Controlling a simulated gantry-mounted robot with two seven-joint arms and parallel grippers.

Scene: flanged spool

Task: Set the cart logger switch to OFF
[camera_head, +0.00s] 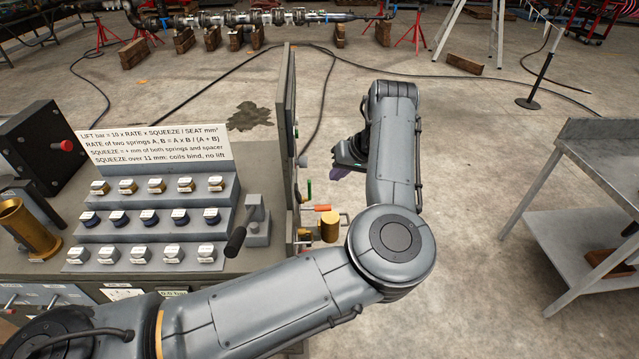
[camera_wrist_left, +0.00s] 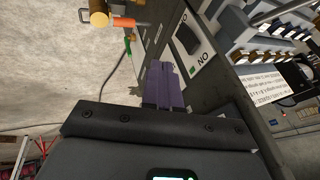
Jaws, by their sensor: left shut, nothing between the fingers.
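My left gripper (camera_head: 342,172) is off the right side of the cart in the head view, with its purple fingers partly hidden by my arm. In the left wrist view its purple fingers (camera_wrist_left: 165,85) are shut, with nothing between them. They point along the cart's side panel (camera_wrist_left: 222,88). Beside them on that panel is a dark switch-like part (camera_wrist_left: 186,38) on a white plate. Lettering on the plate shows upside down as "NO", so it likely reads ON. I cannot tell the switch's position or whether the fingers touch the panel. The head view hides the switch.
The cart top holds a stepped rack (camera_head: 155,215) of labelled parts, a black-handled lever (camera_head: 245,232) and a brass cylinder (camera_head: 25,228). An orange handle (camera_head: 316,208) and a brass knob (camera_head: 329,227) stick out from the cart's side. A metal table (camera_head: 590,230) stands right; floor lies between.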

